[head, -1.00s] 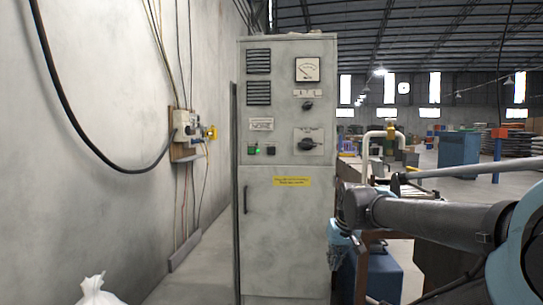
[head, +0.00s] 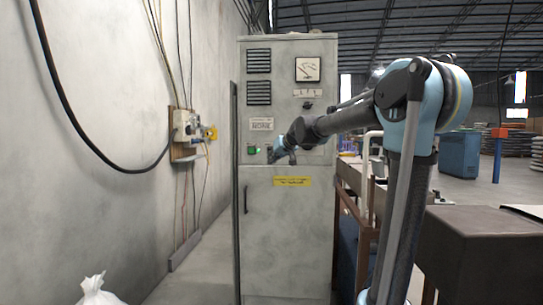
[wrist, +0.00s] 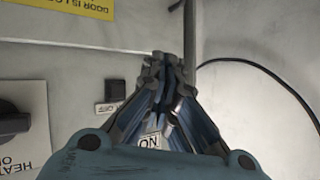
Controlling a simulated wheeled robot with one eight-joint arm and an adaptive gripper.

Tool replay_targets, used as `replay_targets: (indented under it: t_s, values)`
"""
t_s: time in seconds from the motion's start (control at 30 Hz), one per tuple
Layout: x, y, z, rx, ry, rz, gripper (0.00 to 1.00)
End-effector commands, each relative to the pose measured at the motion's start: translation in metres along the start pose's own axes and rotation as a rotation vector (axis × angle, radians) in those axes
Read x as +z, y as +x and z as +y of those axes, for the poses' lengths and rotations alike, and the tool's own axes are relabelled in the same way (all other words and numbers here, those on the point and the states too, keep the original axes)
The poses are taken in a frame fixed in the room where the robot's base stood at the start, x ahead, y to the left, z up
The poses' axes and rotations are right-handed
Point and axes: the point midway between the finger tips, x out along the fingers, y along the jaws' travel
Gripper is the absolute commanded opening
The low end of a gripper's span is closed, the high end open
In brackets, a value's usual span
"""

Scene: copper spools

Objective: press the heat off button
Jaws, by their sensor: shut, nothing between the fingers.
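The grey control cabinet (head: 287,225) stands ahead, with its button panel across the upper half. In the wrist view, which is upside down, a black square button (wrist: 115,90) sits above a small label ending in OFF. My gripper (wrist: 165,68) is shut and empty, in front of the cabinet, to the right of the black button in that view and apart from it in the picture. I cannot tell whether the fingertips touch the cabinet. In the head view my gripper (head: 276,157) covers most of the black button's place, just right of the green button (head: 251,150).
A black knob (wrist: 10,122) with a HEAT ON label is at the wrist view's left. A yellow door sign (head: 292,181) and door handle (head: 245,200) are on the cabinet. A dark cable (wrist: 270,75) curves at the wrist view's right. A brown box (head: 480,250) stands at right.

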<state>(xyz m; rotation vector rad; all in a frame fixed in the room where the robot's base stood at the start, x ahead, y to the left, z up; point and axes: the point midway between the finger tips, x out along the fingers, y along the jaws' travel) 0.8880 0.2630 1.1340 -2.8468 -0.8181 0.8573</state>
Motion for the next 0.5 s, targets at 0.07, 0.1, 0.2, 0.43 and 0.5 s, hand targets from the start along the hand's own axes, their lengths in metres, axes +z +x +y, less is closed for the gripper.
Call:
replay_targets:
  t_s: [0.07,0.1,0.2,0.43,0.5]
  values:
    - [-0.0097,0.0063,-0.0026,-0.005,-0.001,0.014,0.00]
    - [-0.0123,0.0078,-0.0032,-0.006,-0.002,0.019,0.00]
    - [-0.0152,0.0094,-0.0037,-0.007,-0.003,0.024,0.00]
    - [-0.0147,0.0090,-0.0034,-0.006,-0.002,0.023,0.00]
    - [-0.0150,0.0094,-0.0030,-0.006,-0.002,0.023,0.00]
